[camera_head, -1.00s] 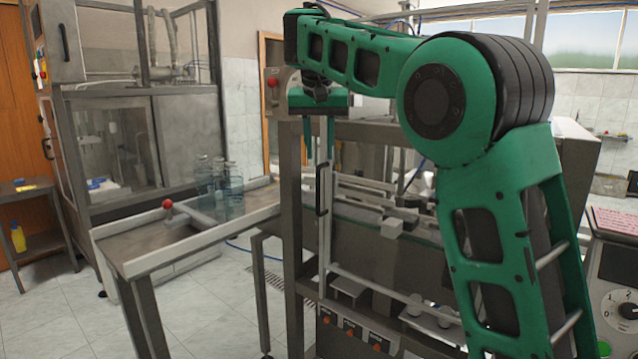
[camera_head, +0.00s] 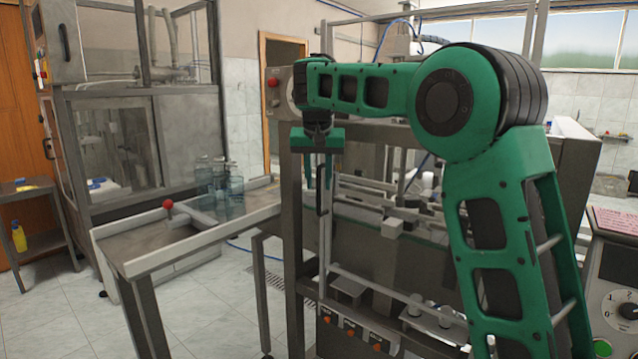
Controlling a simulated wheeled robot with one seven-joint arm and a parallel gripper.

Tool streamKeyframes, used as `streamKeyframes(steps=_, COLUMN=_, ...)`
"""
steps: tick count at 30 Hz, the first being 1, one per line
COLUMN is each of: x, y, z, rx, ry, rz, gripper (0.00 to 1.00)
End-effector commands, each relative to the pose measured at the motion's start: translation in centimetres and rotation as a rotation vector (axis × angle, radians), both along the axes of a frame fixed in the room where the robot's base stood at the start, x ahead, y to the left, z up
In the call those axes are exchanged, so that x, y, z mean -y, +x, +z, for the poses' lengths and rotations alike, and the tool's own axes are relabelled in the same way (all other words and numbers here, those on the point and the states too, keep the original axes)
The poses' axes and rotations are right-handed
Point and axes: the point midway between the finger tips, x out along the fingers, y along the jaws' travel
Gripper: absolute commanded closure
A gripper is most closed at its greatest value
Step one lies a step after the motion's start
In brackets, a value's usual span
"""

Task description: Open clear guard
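The clear guard is a see-through panel on the front of the capping machine, with a pale metal frame (camera_head: 375,288). Its left upright carries a dark vertical handle (camera_head: 321,198). The panel appears closed across the machine's front. My gripper (camera_head: 318,183) points down at the top of the handle. Its two green fingers are apart, one on each side of the handle's upper end as seen from here. Whether they touch it or stand in front of it, I cannot tell. Part of the guard's right side is hidden behind my green arm.
A grey metal post (camera_head: 294,240) stands just left of the handle. A control box with a red button (camera_head: 273,83) is above it. A conveyor table (camera_head: 130,247) with clear bottles (camera_head: 218,180) extends left. A dial panel (camera_head: 612,285) stands at the right.

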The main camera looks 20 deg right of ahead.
Motion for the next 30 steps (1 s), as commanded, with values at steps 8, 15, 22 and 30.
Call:
streamKeyframes(steps=8, x=0.0, y=0.1, z=-0.2, rx=0.0, ry=0.0, rz=0.001, gripper=0.7)
streamKeyframes(steps=15, x=0.0, y=0.1, z=-0.1, rx=0.001, ry=0.0, rz=0.002, gripper=1.0)
streamKeyframes(steps=22, x=0.1, y=-0.3, z=-0.1, rx=0.002, ry=0.0, rz=0.012, gripper=1.0)
streamKeyframes(steps=30, x=-1.3, y=-3.1, z=0.0, rx=0.0, ry=-0.001, rz=0.102, gripper=1.0)
